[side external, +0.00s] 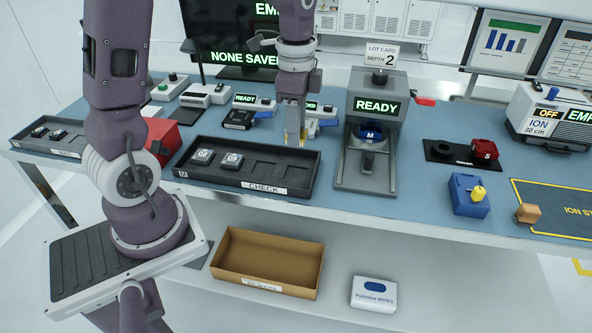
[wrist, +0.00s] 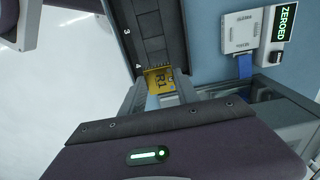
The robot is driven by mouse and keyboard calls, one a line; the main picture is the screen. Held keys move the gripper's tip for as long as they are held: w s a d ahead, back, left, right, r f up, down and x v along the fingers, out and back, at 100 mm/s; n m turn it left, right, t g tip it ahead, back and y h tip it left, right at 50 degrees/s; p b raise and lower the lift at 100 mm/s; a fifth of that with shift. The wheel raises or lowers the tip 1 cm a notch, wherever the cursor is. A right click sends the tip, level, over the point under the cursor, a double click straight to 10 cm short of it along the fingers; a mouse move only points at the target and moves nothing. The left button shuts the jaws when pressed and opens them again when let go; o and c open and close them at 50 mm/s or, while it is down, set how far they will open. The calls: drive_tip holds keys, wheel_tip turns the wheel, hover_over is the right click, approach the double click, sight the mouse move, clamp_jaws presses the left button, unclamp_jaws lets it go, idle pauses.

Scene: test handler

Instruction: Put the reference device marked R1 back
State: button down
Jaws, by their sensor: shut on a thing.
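My gripper (side external: 294,128) is shut on a small yellow device marked R1 (wrist: 158,79). Its yellow edge also shows at the fingertips in the side view (side external: 302,134). The gripper points down over the right end of a black tray labelled CHECK (side external: 217,184); the device appears above the tray, though the exact gap is hard to tell. The tray holds two grey devices, one at its left (side external: 203,156) and one beside it (side external: 231,160). Its right slots look empty. In the wrist view, slot numbers 3 and 4 show on the tray (wrist: 136,30).
Behind the gripper is a small unit reading ZEROED (wrist: 284,24). A grey READY press (side external: 376,85) stands to the right, close to the tray. A second black tray (side external: 38,146) is at far left. A cardboard bin (side external: 262,286) sits on the lower shelf.

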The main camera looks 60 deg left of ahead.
sight(296, 174)
wheel_tip(296, 174, down, 9)
drive_tip(key=shift+s+f, duration=0.1)
drive_tip(key=shift+f, duration=0.05)
drive_tip(key=c, duration=0.9)
unclamp_jaws()
drive_tip(key=shift+f, duration=0.15)
drive_tip(key=r, duration=1.3)
drive_tip(key=shift+s+d+r, duration=0.15)
drive_tip(key=shift+s+d, duration=0.15)
drive_tip(key=shift+d, duration=0.05)
drive_tip(key=s+d+r+n+t, duration=0.2)
drive_tip(key=s+d+r+n, duration=0.1)
drive_tip(key=s, duration=0.5)
drive_tip(key=s+d+r+n+t, duration=0.3)
drive_tip(key=s+n, duration=0.3)
drive_tip(key=s, duration=0.2)
drive_tip(key=shift+d+r+t, duration=0.3)
drive_tip(key=shift+d, duration=0.55)
